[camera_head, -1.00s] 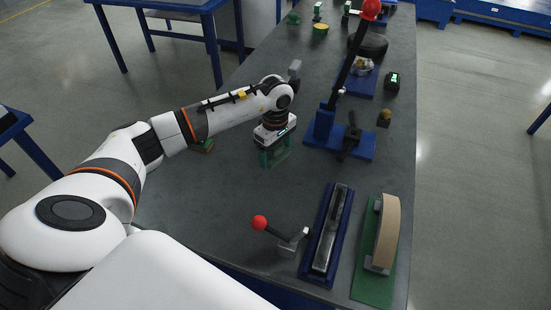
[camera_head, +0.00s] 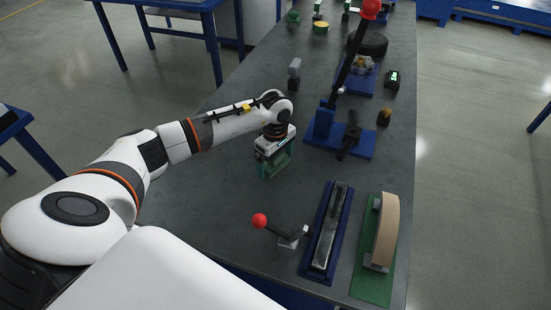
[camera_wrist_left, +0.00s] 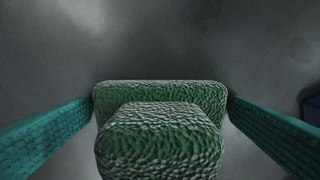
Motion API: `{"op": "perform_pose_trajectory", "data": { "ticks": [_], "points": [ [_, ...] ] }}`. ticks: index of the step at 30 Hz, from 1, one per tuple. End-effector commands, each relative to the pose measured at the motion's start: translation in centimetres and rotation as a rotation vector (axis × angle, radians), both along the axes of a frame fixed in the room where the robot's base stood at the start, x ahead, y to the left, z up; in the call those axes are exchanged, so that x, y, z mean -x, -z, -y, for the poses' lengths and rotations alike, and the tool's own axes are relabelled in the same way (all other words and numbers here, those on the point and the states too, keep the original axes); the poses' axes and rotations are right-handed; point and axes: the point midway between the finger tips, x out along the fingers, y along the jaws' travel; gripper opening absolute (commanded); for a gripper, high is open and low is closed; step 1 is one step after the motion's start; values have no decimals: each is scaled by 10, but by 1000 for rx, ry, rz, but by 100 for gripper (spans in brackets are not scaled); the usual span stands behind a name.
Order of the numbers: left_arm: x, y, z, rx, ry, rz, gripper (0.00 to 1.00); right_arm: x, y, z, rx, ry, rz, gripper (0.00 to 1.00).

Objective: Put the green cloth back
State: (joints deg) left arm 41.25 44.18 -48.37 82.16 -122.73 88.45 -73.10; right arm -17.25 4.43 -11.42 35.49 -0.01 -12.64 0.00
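The green cloth (camera_wrist_left: 160,140) is a thick, bumpy, folded pad. In the left wrist view it fills the space between my left gripper's teal fingers (camera_wrist_left: 160,108), with a fingertip against each side edge. In the head view my left gripper (camera_head: 275,164) points down over the middle left of the grey bench, its fingers set wide around the cloth. The cloth is hard to tell from the fingers there, and its height above the bench is unclear. My right gripper is not in view.
A small red-knobbed lever (camera_head: 260,220), a blue-based metal bar (camera_head: 328,235) and a green plate with a tan curved piece (camera_head: 375,285) are at the front. A tall red-knobbed lever stand (camera_head: 322,125) is to the right. A grey-topped piece (camera_head: 294,68) stands behind. Bench between is clear.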

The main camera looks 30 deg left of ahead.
Motion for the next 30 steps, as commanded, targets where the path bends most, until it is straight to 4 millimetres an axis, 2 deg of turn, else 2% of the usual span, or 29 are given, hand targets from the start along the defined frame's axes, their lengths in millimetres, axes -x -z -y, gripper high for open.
{"op": "perform_pose_trajectory", "data": {
  "ticks": [4, 8, 15, 21, 25, 30],
  "points": [
    [0, -5, 0, 1, 0, -1, 100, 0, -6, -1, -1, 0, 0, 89],
    [-1, -20, -1, -1, 1, 5, 100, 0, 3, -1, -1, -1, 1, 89],
    [-1, -72, 0, -1, 1, 6, 100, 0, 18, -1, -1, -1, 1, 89],
    [-1, -107, 0, -1, 0, 3, 100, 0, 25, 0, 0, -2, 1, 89],
    [0, -119, 0, 0, 0, 1, 100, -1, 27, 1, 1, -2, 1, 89],
    [0, -124, 0, 0, 0, 0, 100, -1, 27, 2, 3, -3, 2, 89]
  ]
}}
